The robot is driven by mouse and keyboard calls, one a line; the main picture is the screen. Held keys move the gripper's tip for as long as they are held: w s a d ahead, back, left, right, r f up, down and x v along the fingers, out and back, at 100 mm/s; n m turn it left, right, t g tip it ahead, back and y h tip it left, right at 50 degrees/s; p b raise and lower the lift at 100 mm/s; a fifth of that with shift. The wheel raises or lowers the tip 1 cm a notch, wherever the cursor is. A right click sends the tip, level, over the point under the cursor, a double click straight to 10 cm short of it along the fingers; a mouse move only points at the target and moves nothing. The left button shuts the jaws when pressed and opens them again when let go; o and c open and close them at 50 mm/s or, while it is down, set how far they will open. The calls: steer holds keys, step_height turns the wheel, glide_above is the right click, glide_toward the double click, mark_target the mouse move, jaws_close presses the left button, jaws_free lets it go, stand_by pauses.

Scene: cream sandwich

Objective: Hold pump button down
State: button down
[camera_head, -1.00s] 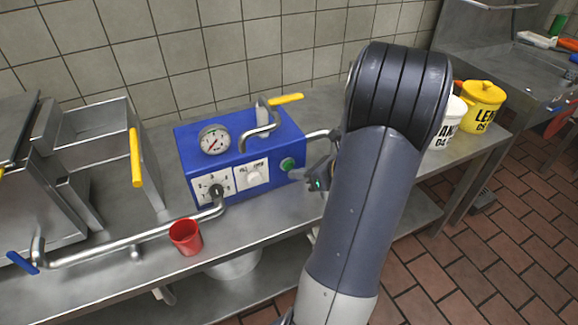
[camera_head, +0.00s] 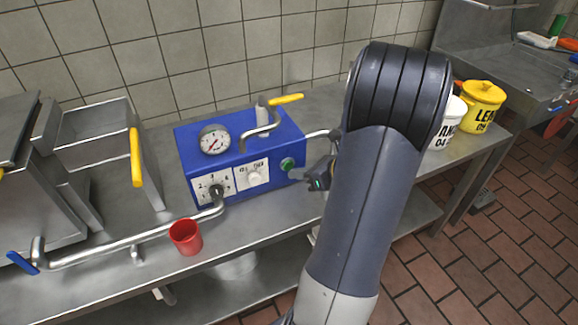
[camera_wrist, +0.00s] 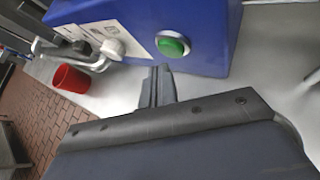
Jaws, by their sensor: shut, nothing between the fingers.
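The blue pump box (camera_head: 263,131) stands on the steel counter, with a dial gauge, a numbered knob and a white switch. The green pump button (camera_head: 287,164) is at the right of its front face. In the wrist view the green button (camera_wrist: 174,44) sits in a pale ring, fully in sight. My gripper (camera_head: 297,174) is shut and empty, just right of and below the button in the head view. In the wrist view my gripper's fingers (camera_wrist: 158,72) point toward the box, below the button. I see a gap between fingertips and button there.
A red cup (camera_head: 186,237) stands on the counter (camera_head: 240,222) at the box's front left, near a metal pipe. A white bucket (camera_head: 447,127) and a yellow bucket (camera_head: 483,105) stand at the right, behind my arm. A yellow-handled lever (camera_head: 286,99) sits on top of the box.

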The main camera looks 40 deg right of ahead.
steer(key=shift+w, duration=0.1)
steer(key=shift+w+d, duration=0.1)
steer(key=shift+w, duration=0.2)
steer(key=shift+w+d, duration=0.1)
steer(key=shift+w, duration=0.3)
stand_by(7.2)
